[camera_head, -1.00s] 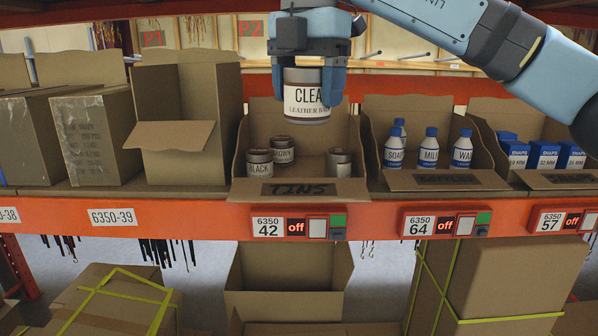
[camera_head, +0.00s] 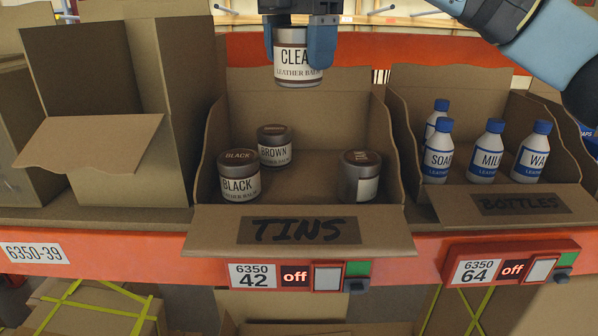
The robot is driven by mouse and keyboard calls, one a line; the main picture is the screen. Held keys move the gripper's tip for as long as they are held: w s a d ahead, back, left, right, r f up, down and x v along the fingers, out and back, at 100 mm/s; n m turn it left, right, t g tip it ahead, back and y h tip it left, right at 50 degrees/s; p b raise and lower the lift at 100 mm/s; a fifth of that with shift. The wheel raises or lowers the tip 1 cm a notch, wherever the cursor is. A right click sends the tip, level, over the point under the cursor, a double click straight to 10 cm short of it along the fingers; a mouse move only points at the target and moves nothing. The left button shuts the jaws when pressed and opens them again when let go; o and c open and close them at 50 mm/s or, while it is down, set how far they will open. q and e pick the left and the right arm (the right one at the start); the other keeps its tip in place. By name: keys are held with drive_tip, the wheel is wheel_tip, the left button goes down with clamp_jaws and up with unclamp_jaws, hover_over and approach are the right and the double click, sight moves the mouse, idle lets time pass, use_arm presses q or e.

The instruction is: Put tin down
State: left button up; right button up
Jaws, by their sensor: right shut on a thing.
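My right gripper (camera_head: 300,38) is shut on a tin (camera_head: 298,66) labelled CLEA..., leather balm. It holds the tin upright above the open cardboard box marked TINS (camera_head: 395,180), near the box's back wall. Inside the box stand a BLACK tin (camera_head: 238,178) at the front left, a BROWN tin (camera_head: 274,147) behind it, and a third tin (camera_head: 360,176) at the right with its label turned away. The held tin is clear of the box floor and of the other tins. My left gripper is not in view.
The box marked BOTTLES (camera_head: 510,205) with several white bottles stands to the right. A taller open cardboard box (camera_head: 100,120) stands to the left. The orange shelf edge (camera_head: 125,245) carries labels. The middle of the tins box is clear.

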drive_tip(key=f, duration=0.4)
drive_tip(key=f+p, duration=0.1)
drive_tip(key=f, duration=0.4)
drive_tip(key=f+p, duration=0.1)
drive_tip(key=f, duration=0.3)
drive_tip(key=shift+w+f, duration=0.25)
drive_tip(key=shift+f, duration=0.1)
wheel_tip(320, 180, down, 4)
drive_tip(key=shift+p, duration=0.7)
drive_tip(key=shift+d, duration=0.1)
drive_tip(key=shift+f, duration=0.1)
drive_tip(key=shift+f+b, duration=0.15)
drive_tip(key=shift+b, duration=0.15)
drive_tip(key=o, duration=1)
drive_tip(key=shift+c, duration=0.2)
